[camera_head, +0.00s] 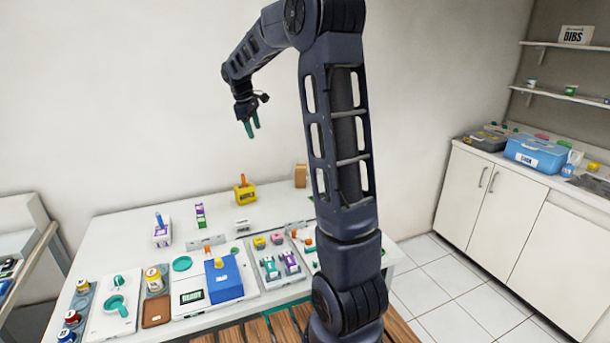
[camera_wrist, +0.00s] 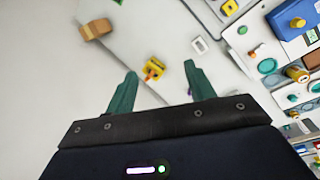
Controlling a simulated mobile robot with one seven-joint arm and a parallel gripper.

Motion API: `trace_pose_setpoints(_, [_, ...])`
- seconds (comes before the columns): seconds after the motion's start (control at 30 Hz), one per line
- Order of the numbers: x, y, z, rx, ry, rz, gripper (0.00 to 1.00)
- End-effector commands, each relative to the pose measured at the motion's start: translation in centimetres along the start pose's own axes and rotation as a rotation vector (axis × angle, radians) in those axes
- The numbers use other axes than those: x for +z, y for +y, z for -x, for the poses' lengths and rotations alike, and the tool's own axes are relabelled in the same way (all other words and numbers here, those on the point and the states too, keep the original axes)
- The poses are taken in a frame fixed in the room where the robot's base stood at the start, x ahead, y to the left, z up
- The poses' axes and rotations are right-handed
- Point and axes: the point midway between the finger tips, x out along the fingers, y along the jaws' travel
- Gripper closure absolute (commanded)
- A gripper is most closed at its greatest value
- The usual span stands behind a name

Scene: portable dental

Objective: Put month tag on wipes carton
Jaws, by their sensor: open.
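My gripper (camera_head: 251,128) hangs high above the back of the white table, its green fingers apart and empty; the fingers also show in the wrist view (camera_wrist: 160,84). I cannot tell for certain which objects are the month tag and the wipes carton. A small white lettered piece (camera_head: 242,225) lies on the table. A white box with a blue upright part (camera_head: 161,236) stands at the left. A yellow lettered block (camera_head: 245,194) with an orange upright part stands at the back; it shows between the fingers in the wrist view (camera_wrist: 154,69).
A blue box (camera_head: 225,281) and a dark lettered plate (camera_head: 191,297) are at the front. A brown block (camera_head: 300,176) stands at the back edge. A purple-and-green stack (camera_head: 200,215) is nearby. Trays of small items fill the front right. The back left tabletop is mostly clear.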

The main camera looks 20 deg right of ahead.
Motion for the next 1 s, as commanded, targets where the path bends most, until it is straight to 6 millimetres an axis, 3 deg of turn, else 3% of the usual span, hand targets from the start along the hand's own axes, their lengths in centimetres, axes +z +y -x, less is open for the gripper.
trace_pose_setpoints(0.2, [5.5, -4.3, 3.2, 0.007, 0.055, -0.164, 0.46])
trace_pose_setpoints(0.53, [13.0, -11.6, 5.7, 0.001, 0.142, -0.415, 0.46])
trace_pose_setpoints(0.8, [18.4, -18.0, 6.0, -0.017, 0.216, -0.621, 0.46])
trace_pose_setpoints(1.0, [21.8, -22.9, 5.1, -0.036, 0.273, -0.772, 0.46])
